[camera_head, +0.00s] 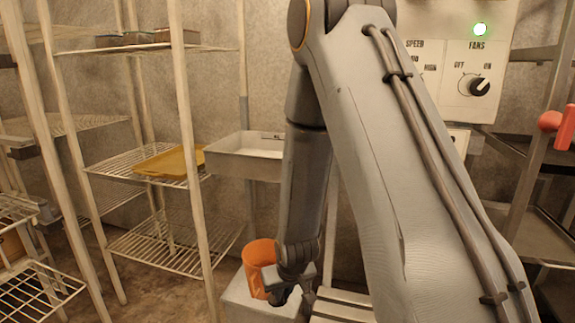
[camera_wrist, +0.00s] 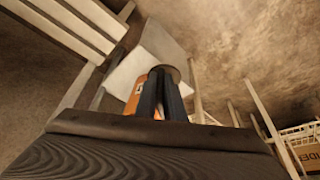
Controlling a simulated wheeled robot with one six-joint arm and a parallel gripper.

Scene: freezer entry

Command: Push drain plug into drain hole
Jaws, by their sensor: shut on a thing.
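My gripper (camera_head: 289,288) is low in the centre of the head view. It is beside an orange mug-like thing (camera_head: 259,262) and shut on its right side, seemingly at the handle. In the wrist view the dark fingers (camera_wrist: 160,95) are close together against the orange thing (camera_wrist: 134,97), which is mostly hidden behind them. I cannot make out a separate drain plug. A white basin (camera_head: 246,140) hangs on the wall behind my arm. Its floor is mostly hidden, and I see no drain hole.
A pale box-like block (camera_head: 240,297) is under the orange thing; contact is unclear. Wire shelving (camera_head: 165,250) stands left, with a yellow tray (camera_head: 170,162). A control panel (camera_head: 458,55) is at upper right. A dark rack (camera_head: 540,235) stands right.

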